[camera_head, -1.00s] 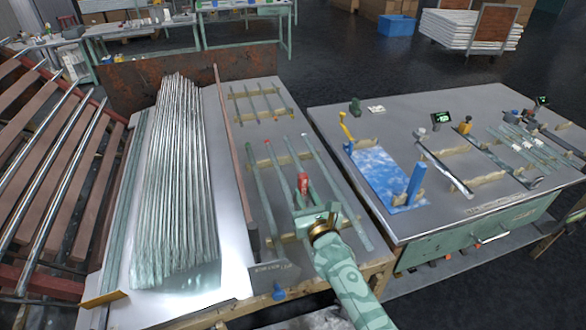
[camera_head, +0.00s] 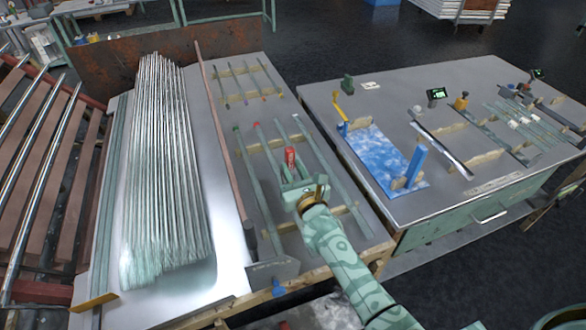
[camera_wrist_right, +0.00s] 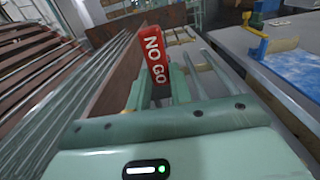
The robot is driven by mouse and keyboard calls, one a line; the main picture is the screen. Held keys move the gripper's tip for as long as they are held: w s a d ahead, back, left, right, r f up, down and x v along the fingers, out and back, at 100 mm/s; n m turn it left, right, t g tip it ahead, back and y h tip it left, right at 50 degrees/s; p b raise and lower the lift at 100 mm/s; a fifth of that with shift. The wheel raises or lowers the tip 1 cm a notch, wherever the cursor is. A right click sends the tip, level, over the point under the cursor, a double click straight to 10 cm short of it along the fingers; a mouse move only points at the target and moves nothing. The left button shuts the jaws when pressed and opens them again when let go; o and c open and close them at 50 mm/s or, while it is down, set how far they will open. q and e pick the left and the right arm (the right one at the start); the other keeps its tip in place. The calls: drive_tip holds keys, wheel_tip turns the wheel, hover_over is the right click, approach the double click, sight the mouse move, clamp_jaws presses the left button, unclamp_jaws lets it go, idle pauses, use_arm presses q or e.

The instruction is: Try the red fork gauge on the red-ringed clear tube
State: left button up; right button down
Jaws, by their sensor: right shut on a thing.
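The red fork gauge (camera_head: 290,159) is held upright in my right gripper (camera_head: 294,180), above the middle tube rack. In the right wrist view the gauge (camera_wrist_right: 156,62) shows a red face marked "NO GO", standing up from the shut jaws. Several tubes lie lengthwise on the wooden rack bars. The red-ringed clear tube (camera_head: 266,141) appears to be second from the left, with its ringed end at the far side. The gauge and gripper cover part of the tubes, and I cannot tell whether the gauge touches one. My left gripper is not in view.
A large bundle of glass tubes (camera_head: 165,170) lies to the left, behind a thin brown divider (camera_head: 222,140). More short tubes rest on a far rack (camera_head: 245,82). The right bench (camera_head: 450,90) holds a blue mat with a blue post (camera_head: 415,165).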

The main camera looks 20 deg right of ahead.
drive_tip(key=shift+f+b, duration=2.25)
drive_tip(key=shift+f, duration=0.75)
drive_tip(key=shift+f+b, duration=0.7)
drive_tip(key=shift+f, duration=0.1)
drive_tip(key=shift+r, duration=0.1)
idle(0.3)
drive_tip(key=shift+r+p, duration=3.2)
drive_tip(key=shift+r, duration=0.25)
